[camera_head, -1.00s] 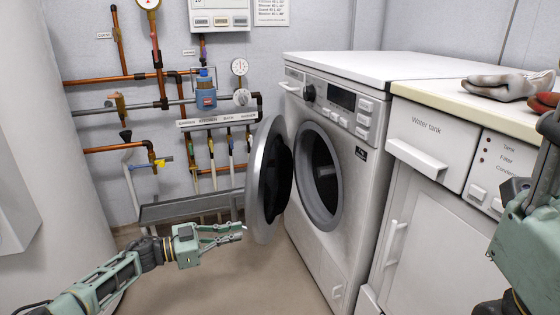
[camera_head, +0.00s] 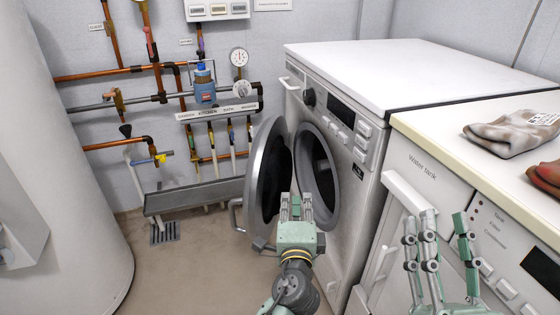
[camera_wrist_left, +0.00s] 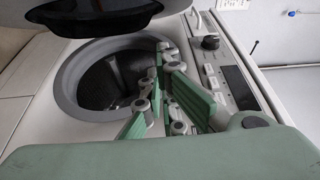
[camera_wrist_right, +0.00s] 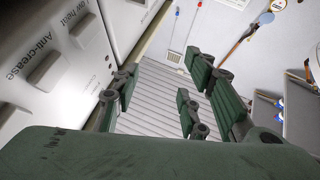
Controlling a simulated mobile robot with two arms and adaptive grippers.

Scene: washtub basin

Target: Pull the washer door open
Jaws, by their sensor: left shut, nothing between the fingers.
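The washer (camera_head: 350,130) is white, with its round door (camera_head: 268,175) standing partly open to the left of the dark drum opening (camera_head: 317,175). The door's handle (camera_head: 235,215) is on its left edge. My left gripper (camera_head: 295,203) is shut and empty, with its fingers before the gap between door and opening; I cannot tell if it touches the door. In the left wrist view, the left gripper (camera_wrist_left: 180,85) is in front of the opening, and the dark door (camera_wrist_left: 100,12) is at the top. My right gripper (camera_head: 437,240) is open and empty before the counter unit; its fingers (camera_wrist_right: 175,95) are apart in the right wrist view.
A counter unit (camera_head: 455,125) with gloves (camera_head: 515,132) on top stands right of the washer. Copper pipes (camera_head: 110,72) and a grey trough (camera_head: 195,194) line the back wall. A large white cylinder (camera_head: 50,150) is on the left.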

